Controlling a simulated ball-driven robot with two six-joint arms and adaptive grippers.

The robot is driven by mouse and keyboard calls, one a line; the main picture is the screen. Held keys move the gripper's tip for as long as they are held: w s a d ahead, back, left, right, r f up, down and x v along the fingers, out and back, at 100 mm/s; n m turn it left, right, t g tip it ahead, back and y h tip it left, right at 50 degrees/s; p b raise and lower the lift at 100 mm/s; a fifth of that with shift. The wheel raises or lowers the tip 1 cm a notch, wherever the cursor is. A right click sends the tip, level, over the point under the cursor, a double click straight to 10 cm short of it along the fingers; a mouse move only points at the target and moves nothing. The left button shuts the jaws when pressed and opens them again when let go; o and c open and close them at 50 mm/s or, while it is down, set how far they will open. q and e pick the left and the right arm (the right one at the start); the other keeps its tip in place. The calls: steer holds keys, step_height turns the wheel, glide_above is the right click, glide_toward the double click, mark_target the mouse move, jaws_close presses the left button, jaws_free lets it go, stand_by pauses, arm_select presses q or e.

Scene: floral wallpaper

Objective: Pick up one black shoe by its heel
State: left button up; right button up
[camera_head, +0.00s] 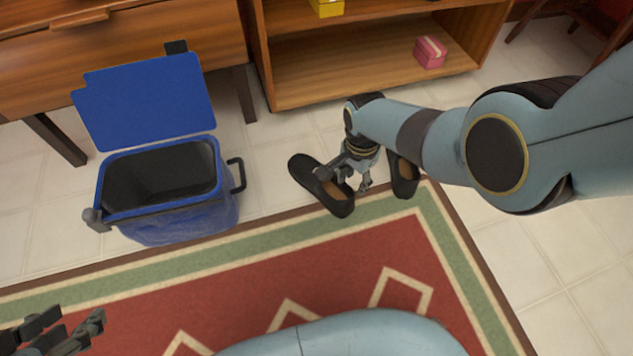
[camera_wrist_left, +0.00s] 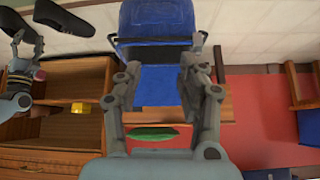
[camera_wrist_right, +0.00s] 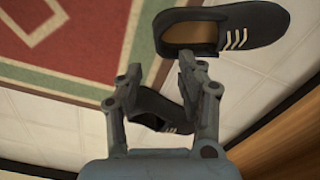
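Two black shoes with tan insoles lie on the tiles by the rug. In the head view, the left shoe (camera_head: 340,204) has its heel end at the rug's edge, and the right shoe (camera_head: 404,178) is partly behind my arm. My right gripper (camera_head: 352,183) is low over the left shoe. In the right wrist view, my right gripper (camera_wrist_right: 159,72) is open; one finger overlaps the near side of one shoe (camera_wrist_right: 255,22), and the other shoe (camera_wrist_right: 158,110) shows between the fingers. Contact cannot be told. My left gripper (camera_head: 72,332) is open and empty, also in the left wrist view (camera_wrist_left: 167,72).
A blue bin (camera_head: 185,222) with its lid up stands left of the shoes. A wooden shelf (camera_head: 375,72) with a pink box (camera_head: 430,52) and a yellow box (camera_head: 327,7) is behind. The red and green rug (camera_head: 330,262) lies in front.

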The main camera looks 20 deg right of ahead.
mark_target(350, 199)
steer(key=shift+s+f+b, duration=0.1)
steer(key=shift+f+b, duration=0.3)
steer(key=shift+f, duration=0.55)
arm_select(q)
step_height(350, 199, down, 2)
steer(key=shift+s+d+t, duration=0.1)
steer(key=shift+t, duration=0.9)
arm_select(e)
steer(key=shift+f, duration=0.25)
steer(key=shift+f+b, duration=0.5)
steer(key=shift+b, duration=0.1)
steer(key=shift+s+a+f+b, duration=0.2)
steer(key=shift+f+b, duration=0.4)
steer(key=shift+f, duration=0.2)
steer(key=shift+f+b, duration=0.3)
steer(key=shift+f, duration=0.05)
steer(key=shift+f+b, duration=0.7)
steer(key=shift+f, duration=0.2)
arm_select(q)
steer(key=w+d+r+m+t+h, duration=0.1)
steer(key=w+r+t, duration=0.6)
steer(key=r, duration=0.3)
steer(key=shift+d+t, duration=0.3)
steer(key=shift+t, duration=0.4)
steer(key=shift+w, duration=0.1)
arm_select(e)
steer(key=shift+c, duration=0.2)
